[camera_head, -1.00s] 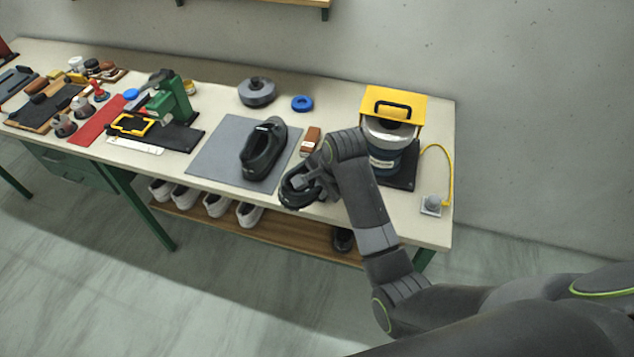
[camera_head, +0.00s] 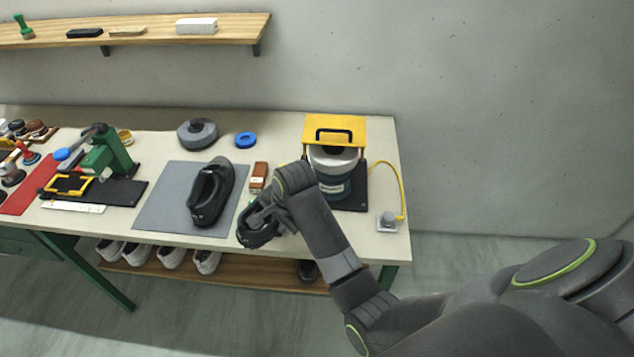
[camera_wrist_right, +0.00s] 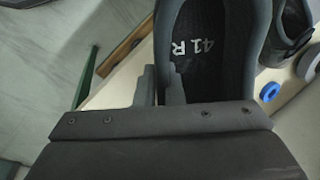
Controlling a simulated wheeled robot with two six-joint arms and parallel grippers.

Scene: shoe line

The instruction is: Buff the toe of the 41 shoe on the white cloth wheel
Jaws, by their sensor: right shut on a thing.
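A dark shoe (camera_head: 256,232) is in my right gripper (camera_head: 268,214), at the front edge of the bench. In the right wrist view the shoe (camera_wrist_right: 208,50) shows "41 R" printed on its insole, and the fingers (camera_wrist_right: 160,88) are shut on its side wall. The buffing machine (camera_head: 333,170) stands to the right, with a yellow hood (camera_head: 334,130) over a pale grey-white wheel (camera_head: 333,158), partly hidden by the hood. A second dark shoe (camera_head: 209,193) lies on the grey mat. My left gripper is not in view.
The grey mat (camera_head: 165,208) lies left of the held shoe, with a brown block (camera_head: 259,177) beside it. A grey round part (camera_head: 197,132) and a blue ring (camera_head: 245,140) lie behind. A yellow cable (camera_head: 402,190) runs to a box (camera_head: 387,222) at the right.

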